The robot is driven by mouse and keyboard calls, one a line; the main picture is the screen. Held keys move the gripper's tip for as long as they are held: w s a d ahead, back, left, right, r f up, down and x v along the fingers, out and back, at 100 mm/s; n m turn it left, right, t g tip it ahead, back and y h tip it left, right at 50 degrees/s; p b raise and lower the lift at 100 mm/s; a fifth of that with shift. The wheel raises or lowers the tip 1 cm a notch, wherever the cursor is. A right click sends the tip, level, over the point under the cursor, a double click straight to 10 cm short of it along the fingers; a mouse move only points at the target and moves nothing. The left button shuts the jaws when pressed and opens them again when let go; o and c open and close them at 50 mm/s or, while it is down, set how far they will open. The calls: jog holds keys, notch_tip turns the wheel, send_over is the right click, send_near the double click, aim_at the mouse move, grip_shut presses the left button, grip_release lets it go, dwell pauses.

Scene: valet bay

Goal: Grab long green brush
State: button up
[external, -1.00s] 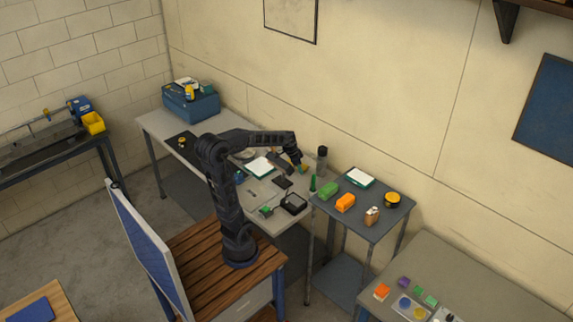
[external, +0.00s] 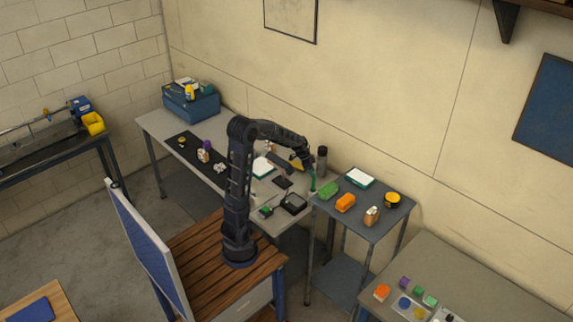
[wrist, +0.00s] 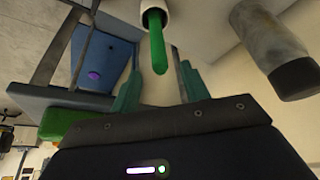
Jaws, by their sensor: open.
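The long green brush (external: 313,184) stands upright near the right end of the long grey table. In the wrist view its green handle (wrist: 157,42) sticks out of a white cylindrical piece at the top of the picture. My gripper (external: 311,171) is just above the brush in the external view. In the wrist view my gripper (wrist: 160,75) is open, with the tip of the handle lined up near the gap between its two greenish fingers. Nothing is held. I cannot tell whether the fingers touch the handle.
A dark grey cylinder (external: 322,160) stands close behind the brush and shows at right in the wrist view (wrist: 275,50). A small side table (external: 372,222) on the right carries a green block (external: 328,190), an orange block (external: 345,203) and other items. A black box (external: 293,203) sits nearby.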

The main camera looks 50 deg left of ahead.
aim_at(313, 185)
jog(key=shift+x, duration=2.9)
grip_shut()
